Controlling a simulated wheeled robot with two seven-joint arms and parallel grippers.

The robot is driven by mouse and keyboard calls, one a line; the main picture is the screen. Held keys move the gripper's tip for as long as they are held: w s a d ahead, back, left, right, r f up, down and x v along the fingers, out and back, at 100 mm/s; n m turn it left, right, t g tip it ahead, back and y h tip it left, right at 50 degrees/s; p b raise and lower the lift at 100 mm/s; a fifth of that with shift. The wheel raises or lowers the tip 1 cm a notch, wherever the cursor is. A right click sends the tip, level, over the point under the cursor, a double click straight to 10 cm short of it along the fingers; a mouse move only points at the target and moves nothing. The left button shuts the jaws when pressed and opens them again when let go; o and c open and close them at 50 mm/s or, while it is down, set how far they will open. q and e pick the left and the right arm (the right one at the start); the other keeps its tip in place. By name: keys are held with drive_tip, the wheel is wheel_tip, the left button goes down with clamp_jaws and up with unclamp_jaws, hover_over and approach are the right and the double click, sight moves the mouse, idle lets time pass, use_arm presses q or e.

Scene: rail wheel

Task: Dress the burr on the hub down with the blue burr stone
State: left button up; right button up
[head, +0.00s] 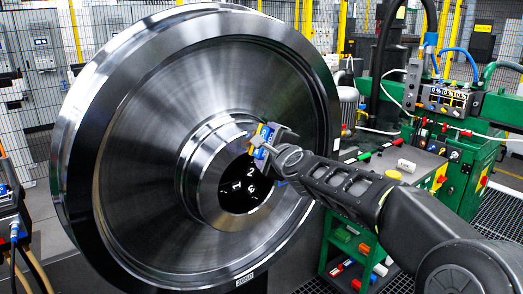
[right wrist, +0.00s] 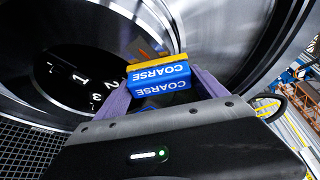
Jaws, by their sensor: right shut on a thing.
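The big steel rail wheel (head: 130,150) stands upright, its hub (head: 196,165) a raised ring around a dark bore (head: 245,190). My right gripper (head: 270,142) is at the upper right of the hub rim. It is shut on the blue burr stone (right wrist: 160,80), which reads COARSE and has a yellow-ochre layer along its far edge. The stone (head: 264,137) also shows in the head view, close to the hub face; whether it touches cannot be told. An orange-brown patch shows just beyond the stone in the right wrist view. The burr cannot be made out. My left gripper is out of view.
White digits show inside the bore. A green machine (head: 478,165) with a control box stands at the right, beside a bench top with a white cylinder (head: 406,166) and markers. A green shelf (head: 350,240) holds coloured items below. Mesh fencing stands behind.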

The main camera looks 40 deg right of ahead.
drive_tip(key=shift+r, duration=0.1)
drive_tip(key=shift+a+r+p, duration=0.15)
drive_tip(key=shift+a+p, duration=0.5)
drive_tip(key=shift+a, duration=0.25)
drive_tip(key=shift+w+a, duration=0.1)
drive_tip(key=shift+a, duration=0.55)
drive_tip(key=shift+a, duration=0.15)
drive_tip(key=shift+a+p, duration=0.55)
drive_tip(key=shift+a, duration=0.05)
drive_tip(key=shift+a+p, duration=0.3)
drive_tip(key=shift+a, duration=0.6)
drive_tip(key=shift+d+f, duration=0.1)
drive_tip(key=shift+f, duration=0.1)
